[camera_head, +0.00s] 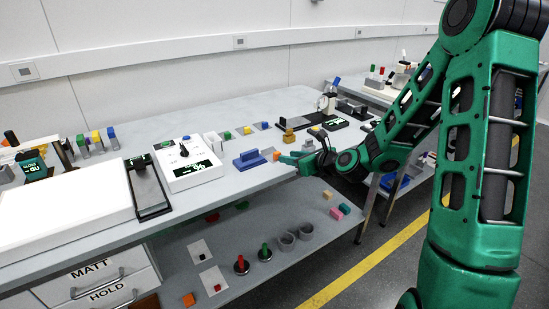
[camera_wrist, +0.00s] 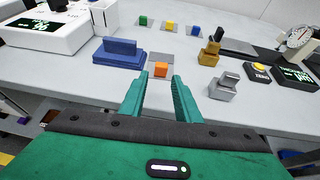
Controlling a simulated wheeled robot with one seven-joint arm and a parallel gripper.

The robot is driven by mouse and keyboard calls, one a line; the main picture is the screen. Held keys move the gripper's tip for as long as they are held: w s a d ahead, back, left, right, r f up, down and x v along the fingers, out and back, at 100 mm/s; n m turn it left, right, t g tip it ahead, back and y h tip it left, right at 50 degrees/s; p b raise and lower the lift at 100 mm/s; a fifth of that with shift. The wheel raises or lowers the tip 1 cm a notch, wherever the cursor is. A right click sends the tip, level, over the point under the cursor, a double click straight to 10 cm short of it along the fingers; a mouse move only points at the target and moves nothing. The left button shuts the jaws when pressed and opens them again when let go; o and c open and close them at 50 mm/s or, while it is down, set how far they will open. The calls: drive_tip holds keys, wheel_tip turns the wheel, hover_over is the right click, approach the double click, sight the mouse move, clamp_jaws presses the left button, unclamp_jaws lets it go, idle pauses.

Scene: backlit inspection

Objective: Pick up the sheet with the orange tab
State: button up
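The orange tab (camera_wrist: 161,69) is a small block at the near edge of a thin grey sheet (camera_wrist: 161,57) lying on the bench. The tab also shows in the head view (camera_head: 277,156), just left of my fingertips. My gripper (camera_wrist: 157,78) is open, its two green fingers spread and pointing at the tab. In the wrist view the tab appears between the fingertips and slightly beyond them, with nothing held. In the head view my gripper (camera_head: 289,159) is low over the bench's front edge. I cannot tell its exact height above the bench.
A blue stepped block (camera_wrist: 119,51) stands left of the sheet. A brass block (camera_wrist: 209,54) and a grey metal block (camera_wrist: 223,87) stand to the right. Sheets with green (camera_wrist: 143,21), yellow (camera_wrist: 169,26) and blue (camera_wrist: 196,31) tabs lie behind. A lower shelf (camera_head: 300,212) holds small parts.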

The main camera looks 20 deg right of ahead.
sight(279, 153)
drive_tip(key=shift+r+x, duration=0.15)
drive_tip(key=shift+x, duration=1.4)
drive_tip(key=shift+r+x, duration=0.1)
drive_tip(key=shift+x, duration=1.45)
drive_tip(key=shift+w+d, duration=0.1)
drive_tip(key=shift+w, duration=0.05)
clamp_jaws()
